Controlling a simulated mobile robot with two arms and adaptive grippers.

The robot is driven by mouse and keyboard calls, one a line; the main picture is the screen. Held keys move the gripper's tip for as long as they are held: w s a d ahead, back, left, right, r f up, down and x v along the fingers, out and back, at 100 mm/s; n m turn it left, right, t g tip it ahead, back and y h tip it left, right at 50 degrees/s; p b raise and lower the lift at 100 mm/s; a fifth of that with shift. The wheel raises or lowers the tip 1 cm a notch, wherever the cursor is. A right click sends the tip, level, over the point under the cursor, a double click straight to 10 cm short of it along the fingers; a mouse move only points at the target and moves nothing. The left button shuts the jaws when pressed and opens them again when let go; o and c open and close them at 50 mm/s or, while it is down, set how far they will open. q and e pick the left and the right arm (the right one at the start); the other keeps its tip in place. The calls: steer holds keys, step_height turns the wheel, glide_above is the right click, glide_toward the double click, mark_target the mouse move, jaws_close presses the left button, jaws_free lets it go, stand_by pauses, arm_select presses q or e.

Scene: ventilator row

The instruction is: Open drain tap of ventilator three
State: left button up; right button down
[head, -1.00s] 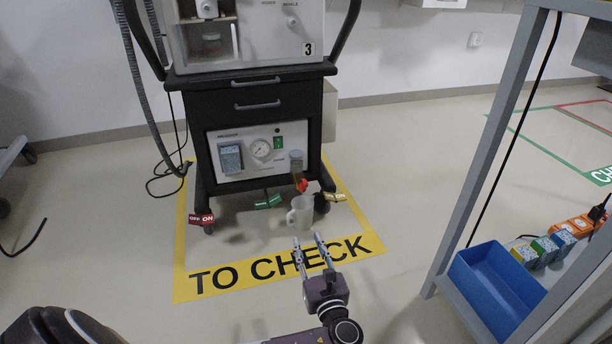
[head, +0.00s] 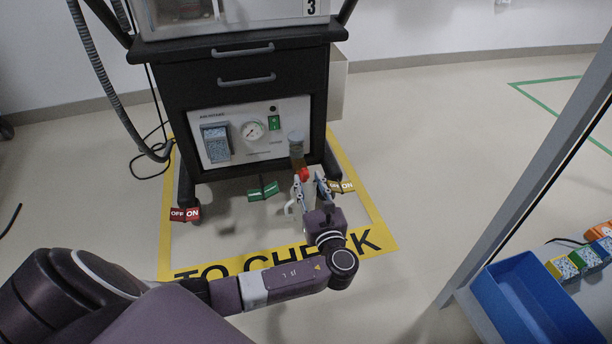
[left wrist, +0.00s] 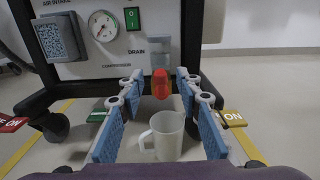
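Ventilator three (head: 240,95) stands on a black wheeled cart, its "3" label at the top. The drain bowl (head: 296,142) hangs at the lower right of the compressor panel, with the red drain tap (head: 305,175) under it. In the left wrist view the red tap (left wrist: 161,84) is below the "DRAIN" label, between my fingers in the picture. My left gripper (head: 309,182) is open, its fingers either side of the tap with gaps; whether it reaches the tap's depth is unclear. My right gripper is out of view.
Red, green and yellow pedal-like tags (head: 263,190) sit at the cart's base. A blue bin (head: 530,305) and a grey frame post (head: 535,165) stand at the right. Yellow floor tape marks a "TO CHECK" area. Floor between cart and post is clear.

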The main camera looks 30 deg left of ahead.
mark_target(307, 176)
arm_select(q)
steer(key=shift+b+x, duration=0.85)
steer(key=shift+x, duration=1.15)
steer(key=shift+c, duration=0.3)
jaws_close()
